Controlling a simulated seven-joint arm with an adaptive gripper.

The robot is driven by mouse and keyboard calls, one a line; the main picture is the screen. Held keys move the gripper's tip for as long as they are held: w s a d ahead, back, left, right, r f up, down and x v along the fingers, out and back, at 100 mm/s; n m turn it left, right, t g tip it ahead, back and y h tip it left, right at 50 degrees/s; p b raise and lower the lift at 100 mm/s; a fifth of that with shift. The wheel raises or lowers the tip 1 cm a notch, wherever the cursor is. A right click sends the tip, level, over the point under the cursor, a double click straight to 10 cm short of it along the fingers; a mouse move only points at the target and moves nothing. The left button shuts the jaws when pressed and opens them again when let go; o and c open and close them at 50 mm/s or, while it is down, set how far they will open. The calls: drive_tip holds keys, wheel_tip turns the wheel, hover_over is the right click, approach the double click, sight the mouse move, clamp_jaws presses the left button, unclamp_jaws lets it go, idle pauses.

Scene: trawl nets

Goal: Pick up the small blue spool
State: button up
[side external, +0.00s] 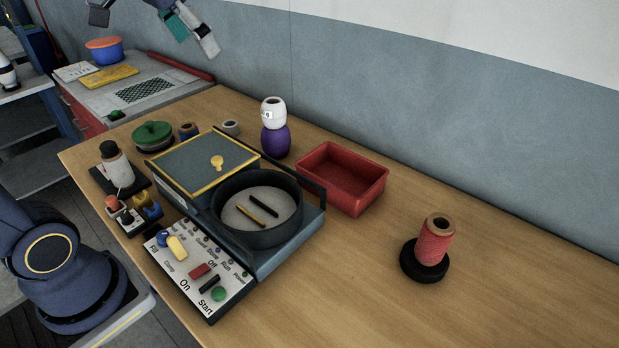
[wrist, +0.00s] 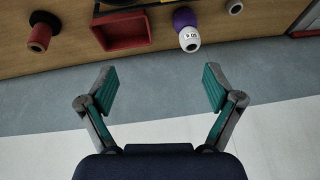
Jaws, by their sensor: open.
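My gripper (side external: 152,32) is high at the top edge of the side view, well above the table and apart from the spool. In the wrist view my gripper (wrist: 158,78) has its teal-padded fingers wide apart with nothing between them.
A purple and white stacked container (side external: 275,142), a red tray (side external: 329,194) and a red spool on a black base (side external: 434,240) stand along the table. A machine with a round dark pan (side external: 228,235) fills the middle. A blue-grey wall runs behind.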

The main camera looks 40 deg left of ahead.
drive_tip(key=w+a+f+n+g, duration=0.1)
drive_tip(key=w+a, duration=0.6)
drive_tip(key=a, duration=0.1)
drive_tip(key=n+g, duration=0.4)
hover_over(186, 123)
drive_tip(key=s+d, duration=0.1)
drive_tip(key=d, duration=0.1)
wheel_tip(186, 123, down, 20)
drive_tip(key=shift+h, duration=0.4)
wheel_tip(186, 123, down, 10)
drive_tip(key=shift+r, duration=0.25)
drive_tip(key=shift+w+a+f, duration=0.1)
drive_tip(key=shift+a+f, duration=0.05)
drive_tip(key=shift+f, duration=3)
drive_tip(key=shift+c, duration=0.2)
drive_tip(key=c, duration=1.3)
drive_tip(key=shift+o, duration=0.2)
drive_tip(key=shift+r, duration=0.1)
